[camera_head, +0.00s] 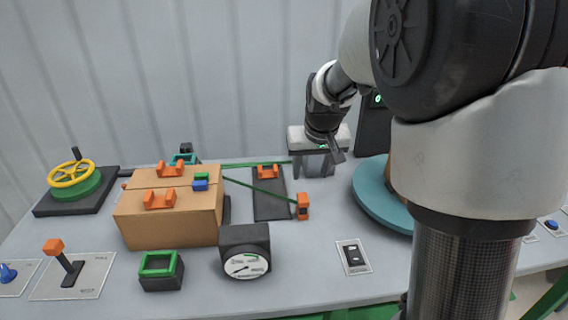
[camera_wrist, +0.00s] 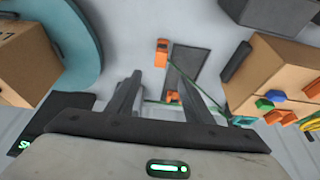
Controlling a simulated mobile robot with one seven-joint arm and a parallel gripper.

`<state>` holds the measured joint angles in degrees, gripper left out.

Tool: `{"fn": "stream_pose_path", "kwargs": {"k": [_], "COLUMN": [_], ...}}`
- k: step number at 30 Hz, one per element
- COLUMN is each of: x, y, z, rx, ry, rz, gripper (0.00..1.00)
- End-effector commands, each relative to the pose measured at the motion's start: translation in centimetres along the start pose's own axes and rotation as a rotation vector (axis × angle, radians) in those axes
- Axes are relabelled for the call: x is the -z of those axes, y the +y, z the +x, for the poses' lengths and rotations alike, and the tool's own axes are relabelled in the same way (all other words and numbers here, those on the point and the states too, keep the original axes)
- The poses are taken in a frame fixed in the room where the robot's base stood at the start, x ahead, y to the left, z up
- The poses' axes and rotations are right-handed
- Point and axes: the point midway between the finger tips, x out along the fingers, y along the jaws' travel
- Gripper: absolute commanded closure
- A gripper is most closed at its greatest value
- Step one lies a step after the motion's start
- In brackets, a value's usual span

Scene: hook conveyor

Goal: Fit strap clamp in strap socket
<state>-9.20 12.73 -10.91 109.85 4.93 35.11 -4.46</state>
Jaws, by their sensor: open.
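The strap clamp appears to be the orange block (camera_head: 303,207) at the end of a thin green strap (camera_head: 262,191). It stands on the table right of the dark plate (camera_head: 269,205) and also shows in the wrist view (camera_wrist: 161,52). An orange bracket (camera_head: 268,170) sits at the plate's far end. A black box with a green rim (camera_head: 160,270) stands at the front. I cannot tell which fitting is the strap socket. My gripper (camera_head: 332,150) is open and empty above the table's back, apart from the clamp; its spread fingers show in the wrist view (camera_wrist: 160,82).
A cardboard box (camera_head: 170,222) with two orange brackets stands left of the plate. A gauge (camera_head: 246,262) is in front, a switch panel (camera_head: 353,257) to its right. A teal turntable (camera_head: 372,205) lies right. The table around the clamp's front is clear.

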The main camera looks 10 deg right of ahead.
Motion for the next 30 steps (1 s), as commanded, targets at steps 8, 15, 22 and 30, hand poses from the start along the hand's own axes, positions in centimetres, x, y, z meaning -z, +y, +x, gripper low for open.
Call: {"fn": "stream_pose_path", "kwargs": {"k": [8,15,22,30], "x": [-0.2,-0.1,0.0,-0.4], "y": [0.1,0.0,0.0,-0.2], "z": [5.1,10.1,12.2,15.5], "rx": [-0.003,-0.002,-0.001,-0.002], "ry": [-0.007,-0.005,-0.002,-0.005], "rz": [0.0,0.001,0.0,0.0], "gripper": [0.53,0.53,0.53,0.53]}}
